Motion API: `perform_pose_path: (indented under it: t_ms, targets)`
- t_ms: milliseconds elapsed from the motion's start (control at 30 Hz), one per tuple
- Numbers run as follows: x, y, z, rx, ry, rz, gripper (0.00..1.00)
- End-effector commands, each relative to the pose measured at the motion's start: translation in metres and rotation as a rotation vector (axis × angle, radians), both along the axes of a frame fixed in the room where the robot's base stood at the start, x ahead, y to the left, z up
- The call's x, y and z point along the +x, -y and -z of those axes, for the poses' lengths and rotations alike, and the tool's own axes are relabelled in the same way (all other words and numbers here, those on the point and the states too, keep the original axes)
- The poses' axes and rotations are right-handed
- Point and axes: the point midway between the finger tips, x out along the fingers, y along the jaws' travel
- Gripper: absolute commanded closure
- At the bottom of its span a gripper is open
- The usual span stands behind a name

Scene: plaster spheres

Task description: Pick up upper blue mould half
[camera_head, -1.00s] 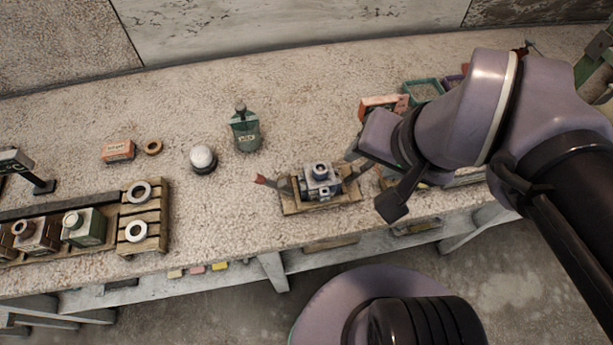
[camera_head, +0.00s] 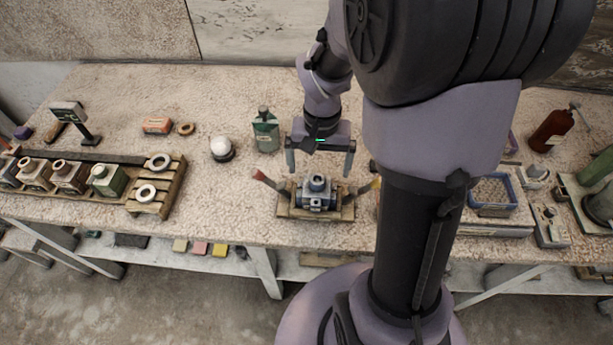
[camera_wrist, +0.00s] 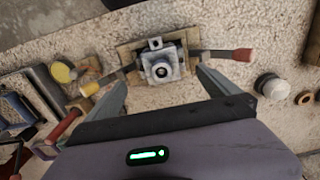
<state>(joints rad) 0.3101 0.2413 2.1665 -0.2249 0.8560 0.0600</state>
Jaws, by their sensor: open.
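The blue-grey mould (camera_head: 316,197) sits upright on a small wooden board (camera_head: 287,211) near the bench's front edge, with a round collar on top. Its upper half (camera_head: 317,186) also shows from above in the wrist view (camera_wrist: 161,70). I cannot clearly make out the seam between the halves. My gripper (camera_head: 320,164) is open and empty, its two fingers spread wide just behind and above the mould in the head view. In the wrist view my gripper (camera_wrist: 162,80) has a finger on each side of the mould, apart from it.
Tools with red and yellow handle ends stick out beside the mould. A white ball (camera_head: 221,148) on a dark base and a green bottle (camera_head: 265,132) stand to the left and behind. Other moulds (camera_head: 70,177) line the left. A blue tray (camera_head: 492,194) lies right.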

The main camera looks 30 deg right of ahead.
Motion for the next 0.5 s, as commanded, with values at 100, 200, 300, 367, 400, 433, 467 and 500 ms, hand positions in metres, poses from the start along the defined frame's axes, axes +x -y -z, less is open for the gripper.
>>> perform_pose_path:
  t_ms: [100,200,300,367,400,433,467,500]
  targets:
    - [0.000,0.000,0.029,0.000,0.000,0.000,0.00]
    - [0.000,0.000,0.037,0.000,0.000,0.000,0.00]
    - [0.000,-0.001,0.046,0.000,0.000,0.000,0.00]
    - [0.001,-0.001,0.057,0.000,0.000,0.000,0.00]
    - [0.001,-0.001,0.067,0.000,0.000,-0.001,0.00]
    - [0.002,-0.002,0.074,0.001,-0.001,0.000,0.00]
    - [0.001,-0.002,0.080,0.001,-0.002,0.000,0.00]
    - [0.002,-0.002,0.086,0.000,0.000,0.000,0.00]
